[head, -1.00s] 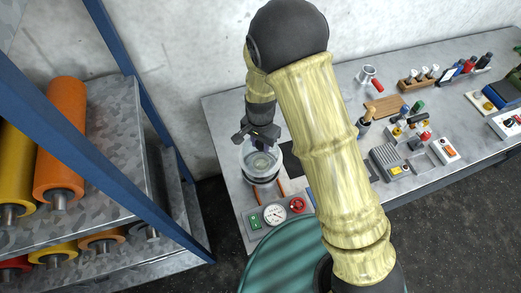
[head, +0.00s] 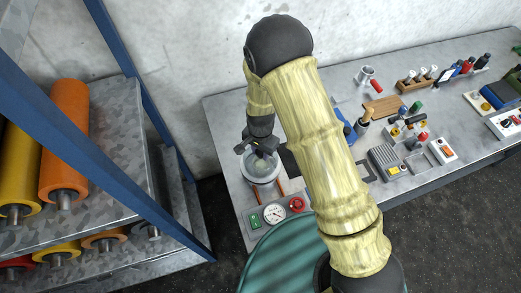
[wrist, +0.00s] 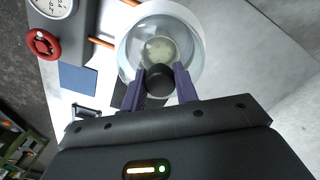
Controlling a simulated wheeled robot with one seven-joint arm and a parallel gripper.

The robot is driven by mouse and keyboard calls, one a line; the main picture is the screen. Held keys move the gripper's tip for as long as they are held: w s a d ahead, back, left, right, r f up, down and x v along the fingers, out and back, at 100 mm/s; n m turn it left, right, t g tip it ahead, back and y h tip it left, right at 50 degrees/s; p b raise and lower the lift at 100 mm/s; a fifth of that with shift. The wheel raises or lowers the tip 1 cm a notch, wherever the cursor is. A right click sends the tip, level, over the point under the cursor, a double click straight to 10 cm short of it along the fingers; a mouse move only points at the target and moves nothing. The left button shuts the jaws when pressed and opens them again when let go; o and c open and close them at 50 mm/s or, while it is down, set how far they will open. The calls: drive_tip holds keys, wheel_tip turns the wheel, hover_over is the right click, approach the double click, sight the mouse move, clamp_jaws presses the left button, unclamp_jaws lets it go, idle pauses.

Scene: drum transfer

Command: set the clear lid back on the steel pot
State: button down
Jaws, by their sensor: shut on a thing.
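The steel pot (head: 262,181) stands near the left end of the bench; its pale rim also shows in the wrist view (wrist: 198,35). The clear lid (wrist: 136,42) is over the pot's mouth, and its see-through disc also shows in the head view (head: 261,165). My gripper (wrist: 164,82) is shut on the lid's dark knob (wrist: 160,80), one finger on each side. In the head view my gripper (head: 262,147) is right above the pot. I cannot tell whether the lid's edge touches the rim all round.
A control panel with a gauge (head: 273,212) and a red handwheel (head: 297,204) is just in front of the pot, joined by copper-coloured pipes. A blue-posted rack with rollers (head: 66,140) stands at left. Bench tools lie to the right, beyond my arm.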

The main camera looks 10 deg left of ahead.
drive_tip(key=shift+f, duration=0.35)
drive_tip(key=shift+f+b, duration=0.3)
drive_tip(key=shift+b, duration=0.15)
drive_tip(key=c, duration=1.1)
unclamp_jaws()
drive_tip(key=shift+r, duration=0.2)
